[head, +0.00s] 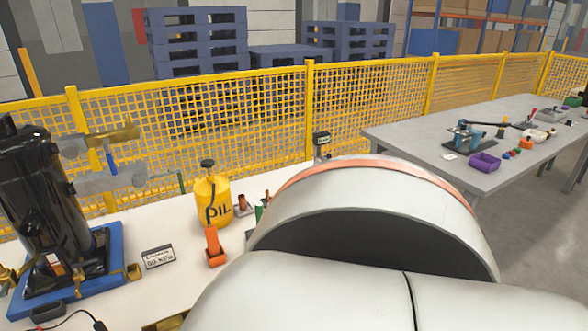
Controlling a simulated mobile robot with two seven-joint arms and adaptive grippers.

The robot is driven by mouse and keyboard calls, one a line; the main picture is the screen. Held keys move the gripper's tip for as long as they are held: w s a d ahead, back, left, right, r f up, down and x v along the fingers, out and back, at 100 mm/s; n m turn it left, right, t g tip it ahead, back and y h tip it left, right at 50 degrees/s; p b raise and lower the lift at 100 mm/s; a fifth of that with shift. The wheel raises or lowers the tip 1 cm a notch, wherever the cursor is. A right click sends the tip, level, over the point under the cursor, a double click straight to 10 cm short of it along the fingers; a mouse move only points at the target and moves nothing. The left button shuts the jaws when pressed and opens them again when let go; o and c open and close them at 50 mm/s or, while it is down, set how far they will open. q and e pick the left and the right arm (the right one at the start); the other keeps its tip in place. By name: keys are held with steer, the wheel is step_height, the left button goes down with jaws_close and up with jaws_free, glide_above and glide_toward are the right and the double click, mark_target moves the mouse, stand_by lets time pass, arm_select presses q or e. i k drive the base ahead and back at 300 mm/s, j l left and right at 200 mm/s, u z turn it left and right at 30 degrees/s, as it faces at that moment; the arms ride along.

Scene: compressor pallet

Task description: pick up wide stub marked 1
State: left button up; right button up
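I cannot make out a wide stub marked 1 in the head view. A small brown upright piece (242,203) stands on the white table right of the yellow oil can, but no marking on it is readable. The black compressor (45,200) stands tilted in the picture on a blue pallet (100,275) at the left, with grey and brass-coloured pipe parts at its upper right. Neither gripper shows. A large white arm link of mine covers the lower middle and right and hides part of the table.
The white table (135,223) also holds the yellow oil can (213,206), an orange piece (214,248) and a small sign (159,257). A yellow mesh fence (235,112) runs behind. A grey table (430,140) with tools and a purple bin (485,163) stands at right.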

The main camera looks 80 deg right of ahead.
mark_target(244, 207)
steer(key=z, duration=2.05)
